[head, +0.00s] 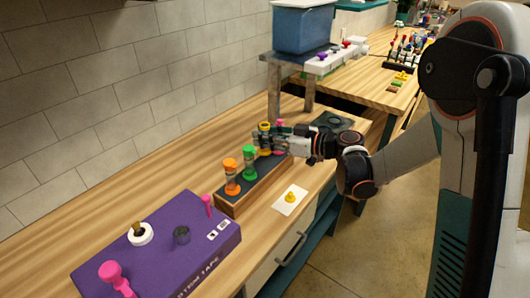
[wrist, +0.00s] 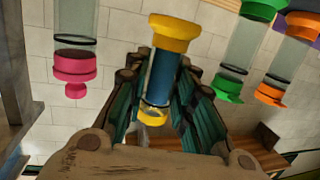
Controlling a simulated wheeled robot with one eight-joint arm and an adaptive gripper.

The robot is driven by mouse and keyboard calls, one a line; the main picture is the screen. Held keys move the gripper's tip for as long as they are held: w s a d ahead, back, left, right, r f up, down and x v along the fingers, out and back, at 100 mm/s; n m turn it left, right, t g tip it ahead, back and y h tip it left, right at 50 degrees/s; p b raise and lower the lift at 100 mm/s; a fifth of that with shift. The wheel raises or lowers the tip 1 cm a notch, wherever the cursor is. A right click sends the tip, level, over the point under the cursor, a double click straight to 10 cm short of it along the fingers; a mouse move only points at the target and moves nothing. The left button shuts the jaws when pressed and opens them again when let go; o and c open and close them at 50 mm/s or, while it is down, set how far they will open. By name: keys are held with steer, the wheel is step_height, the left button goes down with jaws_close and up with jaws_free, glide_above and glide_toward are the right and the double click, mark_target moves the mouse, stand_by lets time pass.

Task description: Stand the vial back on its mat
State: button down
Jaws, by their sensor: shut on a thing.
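My gripper (wrist: 155,112) is shut on a vial with yellow ends and a dark blue middle (wrist: 165,75). In the head view the yellow-ended vial (head: 265,127) is over the far part of a wooden rack (head: 230,208). My fingers hide its lower part, so I cannot tell whether it touches the rack. A dark mat (head: 345,121) with a round mark lies on the bench beyond my gripper. A small white mat (head: 283,208) with a yellow piece (head: 291,196) on it lies in front of the rack.
Orange (head: 232,176), green (head: 249,162) and pink (head: 281,122) vials stand close by along the rack. A purple box (head: 205,225) with small items is at the near left. A grey stand (head: 274,99) carries a blue bin (head: 300,30) behind. Some bench near the front edge is bare.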

mark_target(265, 149)
steer(key=shift+f+b, duration=0.75)
steer(key=shift+f, duration=1.45)
steer(key=shift+f, duration=0.15)
steer(key=c, duration=1.3)
jaws_free()
steer(key=shift+c, duration=0.2)
steer(key=shift+s+d+r, duration=0.1)
steer(key=shift+d+r, duration=0.15)
steer(key=p+v, duration=0.2)
steer(key=v, duration=0.9)
steer(key=shift+s+d+p, duration=0.15)
steer(key=shift+d+p, duration=0.1)
steer(key=shift+p, duration=0.05)
